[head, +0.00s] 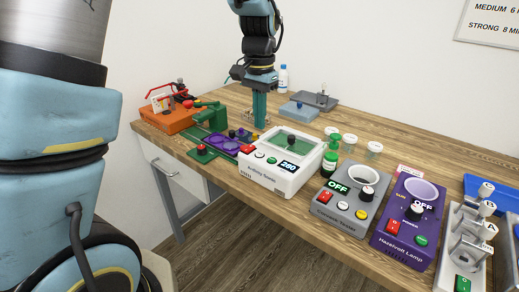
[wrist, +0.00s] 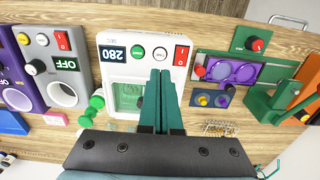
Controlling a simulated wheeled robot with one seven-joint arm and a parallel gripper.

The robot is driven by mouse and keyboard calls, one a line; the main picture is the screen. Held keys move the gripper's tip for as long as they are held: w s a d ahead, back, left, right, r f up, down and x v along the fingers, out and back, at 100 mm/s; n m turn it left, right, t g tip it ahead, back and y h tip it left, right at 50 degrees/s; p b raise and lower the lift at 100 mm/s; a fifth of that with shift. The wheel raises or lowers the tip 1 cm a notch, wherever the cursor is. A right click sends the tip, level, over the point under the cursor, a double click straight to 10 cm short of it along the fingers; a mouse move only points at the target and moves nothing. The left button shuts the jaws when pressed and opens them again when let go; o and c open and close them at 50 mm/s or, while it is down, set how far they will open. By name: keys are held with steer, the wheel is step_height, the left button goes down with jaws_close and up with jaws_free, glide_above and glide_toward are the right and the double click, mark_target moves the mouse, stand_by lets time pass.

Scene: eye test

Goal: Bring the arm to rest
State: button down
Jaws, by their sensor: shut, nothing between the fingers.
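My gripper (head: 259,108) hangs with its green fingers pointing down over the back of the table, behind the white device with the lit 280 display. In the wrist view my gripper (wrist: 161,76) shows its two fingers side by side and closed, with nothing between them. The fingers cover part of the white device (wrist: 113,72) in that view. The same white device (head: 271,178) stands in front of the gripper in the head view. Whether the fingertips touch the tabletop is not clear.
A grey OFF device (head: 328,210), a purple lamp device (head: 382,244) and a white rack (head: 447,252) stand to the right. A green press (head: 212,117) and an orange box (head: 166,120) stand left. A green-capped bottle (head: 331,160) is near the white device. Bare wood (head: 400,147) lies behind.

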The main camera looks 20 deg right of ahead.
stand_by(0.3)
steer(key=s+a+f+n, duration=0.1)
steer(key=a+n, duration=0.4)
steer(key=a, duration=1)
steer(key=s+a+f+n+t, duration=0.1)
steer(key=a+n, duration=0.5)
steer(key=a, duration=0.9)
steer(key=shift+s+f+t, duration=0.3)
steer(key=shift+s+f, duration=0.45)
steer(key=shift+s, duration=0.25)
